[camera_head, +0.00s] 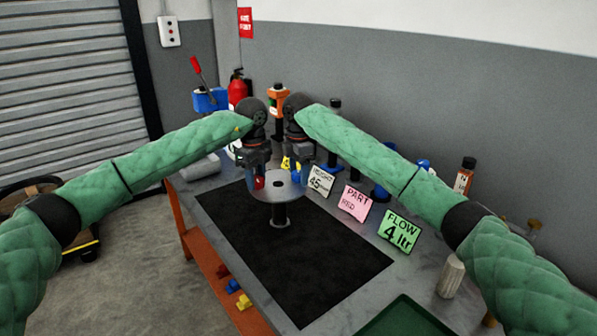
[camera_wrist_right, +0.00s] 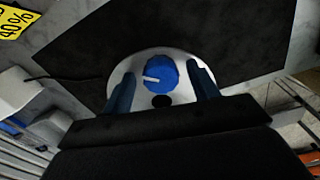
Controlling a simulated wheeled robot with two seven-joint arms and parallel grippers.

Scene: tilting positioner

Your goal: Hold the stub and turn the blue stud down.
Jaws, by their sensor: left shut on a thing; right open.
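A round pale disc (camera_head: 283,193) stands on a dark post (camera_head: 281,214) on the black mat. My left gripper (camera_head: 258,180) is at the disc's left edge, shut on a small red piece, apparently the stub (camera_head: 260,184). My right gripper (camera_head: 297,176) is over the disc's right side. In the right wrist view, the blue stud (camera_wrist_right: 162,74), with a white pointer mark towards the left, sits on the white disc. The open right fingers (camera_wrist_right: 162,84) stand either side of it, with gaps visible.
Cards reading height 45, part red and flow 4 ltr (camera_head: 400,232) stand along the mat's right side. Several bottles and fixtures stand behind the grippers. A green tray (camera_head: 405,318) is at the front right. The front of the black mat (camera_head: 290,265) is clear.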

